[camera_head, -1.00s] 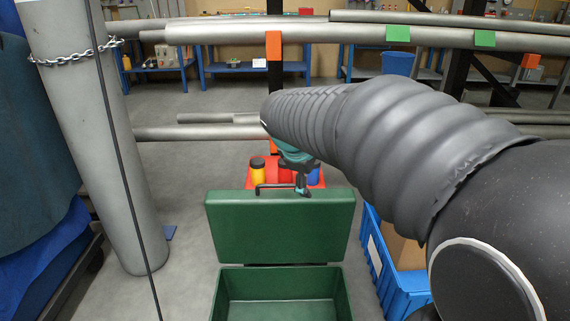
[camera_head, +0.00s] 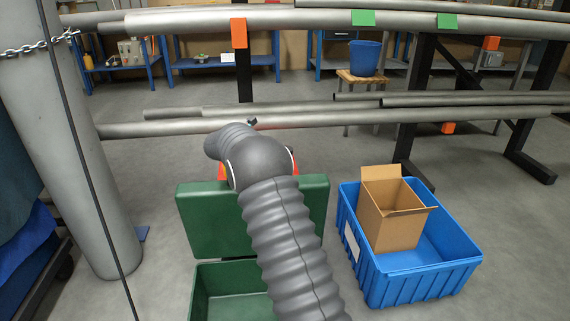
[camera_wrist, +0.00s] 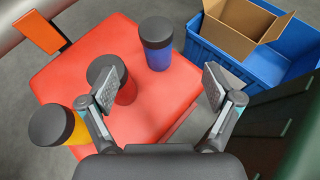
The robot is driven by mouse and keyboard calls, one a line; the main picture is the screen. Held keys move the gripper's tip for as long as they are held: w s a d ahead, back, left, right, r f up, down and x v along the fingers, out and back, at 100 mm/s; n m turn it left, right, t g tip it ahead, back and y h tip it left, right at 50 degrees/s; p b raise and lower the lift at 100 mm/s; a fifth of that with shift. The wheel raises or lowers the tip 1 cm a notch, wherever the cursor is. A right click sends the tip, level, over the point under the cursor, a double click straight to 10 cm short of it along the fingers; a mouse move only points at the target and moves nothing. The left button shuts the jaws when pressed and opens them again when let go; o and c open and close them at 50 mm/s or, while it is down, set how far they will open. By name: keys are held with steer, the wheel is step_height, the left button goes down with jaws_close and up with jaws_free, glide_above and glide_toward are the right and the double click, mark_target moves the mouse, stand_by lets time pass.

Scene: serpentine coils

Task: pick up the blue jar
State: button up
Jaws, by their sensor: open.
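The blue jar (camera_wrist: 158,56) with a black lid stands upright near the far edge of a red surface (camera_wrist: 150,118) in the wrist view. My gripper (camera_wrist: 162,88) is open and empty, its two fingers spread wide. The blue jar shows beyond the fingertips, between them in the picture and apart from both. A red jar (camera_wrist: 127,92) with a dark lid stands partly behind the left finger. A yellow jar (camera_wrist: 76,130) with a dark lid stands farther left. In the head view my arm hides the jars and gripper; only slivers of the red surface (camera_head: 222,172) show.
A green case (camera_head: 205,225) with its lid raised stands in front of the red surface. A blue crate (camera_head: 425,285) holding an open cardboard box (camera_head: 388,218) is on the right. Grey pipes (camera_head: 330,115) run across behind. A grey column (camera_head: 75,160) with a chain stands left.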

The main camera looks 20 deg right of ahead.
steer(key=shift+w+p+x, duration=0.15)
steer(key=shift+x, duration=3.4)
steer(key=shift+w+p+x, duration=0.15)
steer(key=shift+x, duration=3.4)
steer(key=shift+a+r, duration=0.1)
steer(key=shift+a, duration=0.05)
jaws_close()
